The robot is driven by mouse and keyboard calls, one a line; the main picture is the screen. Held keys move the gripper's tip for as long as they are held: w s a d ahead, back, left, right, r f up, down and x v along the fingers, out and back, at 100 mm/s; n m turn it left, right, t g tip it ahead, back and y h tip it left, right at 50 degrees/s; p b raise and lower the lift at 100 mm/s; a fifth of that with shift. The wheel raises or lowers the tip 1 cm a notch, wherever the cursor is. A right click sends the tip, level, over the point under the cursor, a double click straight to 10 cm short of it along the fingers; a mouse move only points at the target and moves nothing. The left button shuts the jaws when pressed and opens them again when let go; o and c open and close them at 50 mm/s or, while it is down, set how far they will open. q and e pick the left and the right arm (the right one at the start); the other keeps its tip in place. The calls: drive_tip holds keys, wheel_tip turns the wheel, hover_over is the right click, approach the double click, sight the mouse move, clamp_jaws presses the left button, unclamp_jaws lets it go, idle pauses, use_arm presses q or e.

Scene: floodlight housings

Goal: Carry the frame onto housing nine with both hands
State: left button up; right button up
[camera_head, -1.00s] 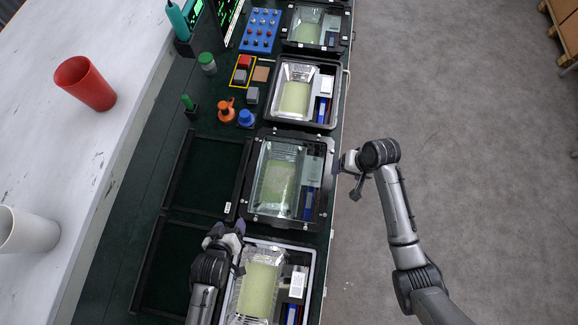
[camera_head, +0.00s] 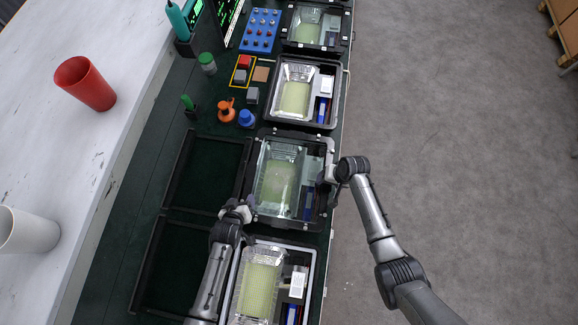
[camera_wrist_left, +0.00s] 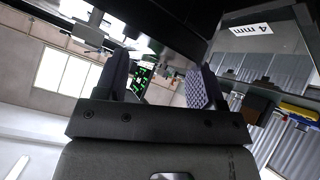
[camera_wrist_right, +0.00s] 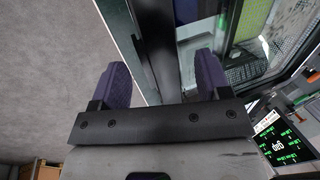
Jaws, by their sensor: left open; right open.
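A black frame with a glass pane (camera_head: 283,180) lies over the middle housing in the head view; its inside shows through the glass. My left gripper (camera_head: 240,211) is open by the frame's left side, near its lower-left corner. In the left wrist view, its fingers (camera_wrist_left: 160,85) stand apart, with the frame's dark edge (camera_wrist_left: 170,25) close beyond them; I cannot tell whether they straddle it. My right gripper (camera_head: 330,173) is open at the frame's right side. In the right wrist view, the frame's dark bar (camera_wrist_right: 155,45) runs between its fingers (camera_wrist_right: 162,80). An open housing (camera_head: 307,262) sits nearest.
Another open housing (camera_head: 333,105) and a glazed one (camera_head: 318,28) stand farther along the bench. Two empty dark trays (camera_head: 168,172) (camera_head: 150,265) lie left. An orange item (camera_head: 227,111) and a blue item (camera_head: 246,118) stand beyond the frame. Cups stand on the white table.

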use_arm(q)
drive_tip(key=shift+w+f, duration=0.15)
drive_tip(key=shift+f, duration=0.05)
use_arm(e)
drive_tip(key=shift+f, duration=0.2)
use_arm(q)
drive_tip(key=c, duration=1.1)
use_arm(e)
drive_tip(key=c, duration=1.2)
use_arm(q)
clamp_jaws()
use_arm(e)
clamp_jaws()
